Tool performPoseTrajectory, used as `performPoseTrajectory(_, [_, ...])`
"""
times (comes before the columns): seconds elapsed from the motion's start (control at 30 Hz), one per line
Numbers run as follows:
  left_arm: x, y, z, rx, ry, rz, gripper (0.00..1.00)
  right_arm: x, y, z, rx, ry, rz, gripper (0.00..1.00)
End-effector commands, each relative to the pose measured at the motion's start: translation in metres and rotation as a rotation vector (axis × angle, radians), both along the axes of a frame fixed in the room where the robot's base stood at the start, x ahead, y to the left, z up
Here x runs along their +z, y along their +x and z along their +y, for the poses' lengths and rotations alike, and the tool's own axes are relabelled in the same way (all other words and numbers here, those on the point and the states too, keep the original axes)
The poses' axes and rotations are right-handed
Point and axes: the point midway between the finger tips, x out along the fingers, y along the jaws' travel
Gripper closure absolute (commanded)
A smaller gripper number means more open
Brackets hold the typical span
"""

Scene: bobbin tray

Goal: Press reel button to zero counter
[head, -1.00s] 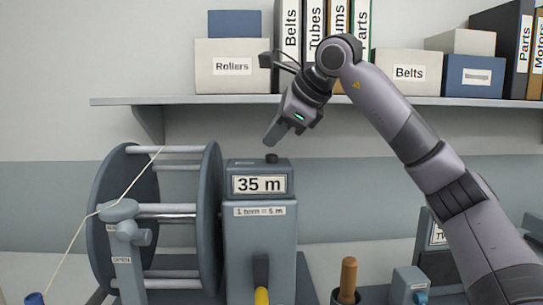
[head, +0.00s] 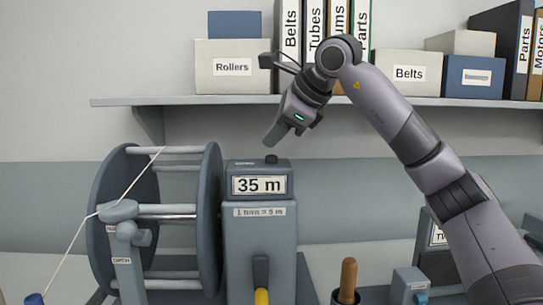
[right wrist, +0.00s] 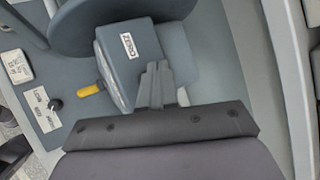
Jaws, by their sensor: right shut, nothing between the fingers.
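The counter box (head: 260,182) stands right of the reel and its display reads "35 m". A dark round button (head: 271,158) sits on top of the box. My right gripper (head: 270,141) is shut and empty, its tip pointing down just above the button with a small gap. In the right wrist view the shut fingers (right wrist: 157,85) hide the button, and the box top (right wrist: 135,50) shows a label. The reel (head: 208,215) has a pale thread running from it to the lower left. My left gripper is not in view.
A shelf (head: 330,101) with boxes and binders runs behind my right arm. A yellow-ended handle (head: 262,296) shows at the front of the counter post (head: 260,240). A wooden handle (head: 348,275) stands in a dark cup to the right.

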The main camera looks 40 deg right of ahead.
Motion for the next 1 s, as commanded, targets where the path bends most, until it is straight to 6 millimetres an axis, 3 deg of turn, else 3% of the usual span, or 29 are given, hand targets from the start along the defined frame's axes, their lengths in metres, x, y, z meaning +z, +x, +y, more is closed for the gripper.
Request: performPoseTrajectory(1.0, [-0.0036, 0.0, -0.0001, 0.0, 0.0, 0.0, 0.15, -0.0088, 0.0, -0.0001, 0.0, 0.0, 0.0, 1.0])
